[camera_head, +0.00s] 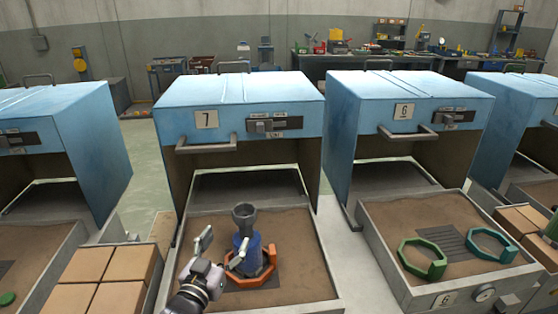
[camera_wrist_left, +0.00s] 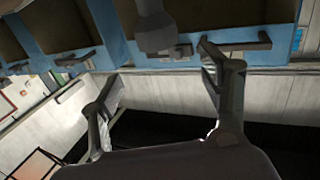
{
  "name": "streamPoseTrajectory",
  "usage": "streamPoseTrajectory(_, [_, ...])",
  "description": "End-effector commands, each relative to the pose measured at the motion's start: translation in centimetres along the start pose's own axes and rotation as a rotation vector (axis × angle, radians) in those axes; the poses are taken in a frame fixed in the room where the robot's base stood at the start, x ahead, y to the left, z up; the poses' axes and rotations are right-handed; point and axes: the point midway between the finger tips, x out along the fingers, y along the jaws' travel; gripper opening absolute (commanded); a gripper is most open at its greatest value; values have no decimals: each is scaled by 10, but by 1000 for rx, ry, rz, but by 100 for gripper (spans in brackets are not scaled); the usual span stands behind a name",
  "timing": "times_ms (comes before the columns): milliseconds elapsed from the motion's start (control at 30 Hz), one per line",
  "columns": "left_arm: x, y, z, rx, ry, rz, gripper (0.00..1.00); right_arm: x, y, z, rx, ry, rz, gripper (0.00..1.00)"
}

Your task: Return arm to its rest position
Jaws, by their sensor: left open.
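My left gripper (camera_head: 221,250) comes in from the bottom of the head view, over the tray in front of oven 7. Its two fingers are spread, and they also show wide apart in the left wrist view (camera_wrist_left: 162,88). A blue cylinder (camera_head: 246,254) with a grey cup-shaped top (camera_head: 245,217) stands upright in an orange ring (camera_head: 268,268) on that tray. The gripper is just left of the cylinder; one fingertip overlaps it in the picture, and I cannot tell whether they touch. Nothing shows held between the fingers. My right gripper is not in view.
Blue oven 7 (camera_head: 238,96) stands open behind its sandy tray (camera_head: 310,283). Oven 6 (camera_head: 410,95) is to the right; its tray holds a green ring (camera_head: 423,270) and a teal ring (camera_head: 492,257). Brown blocks (camera_head: 105,280) lie left of the gripper.

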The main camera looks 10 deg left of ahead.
Motion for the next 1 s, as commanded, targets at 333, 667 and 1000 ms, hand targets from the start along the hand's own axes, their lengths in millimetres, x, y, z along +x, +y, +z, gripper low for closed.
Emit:
streamPoseTrajectory(333, [-100, 14, 104, 20, -540, -40, 70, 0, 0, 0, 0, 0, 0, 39])
streamPoseTrajectory(667, [-226, 30, 156, 49, -1015, -5, 70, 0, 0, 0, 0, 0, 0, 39])
streamPoseTrajectory(1000, [-292, 40, 189, 64, -1265, 37, 70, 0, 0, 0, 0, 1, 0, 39])
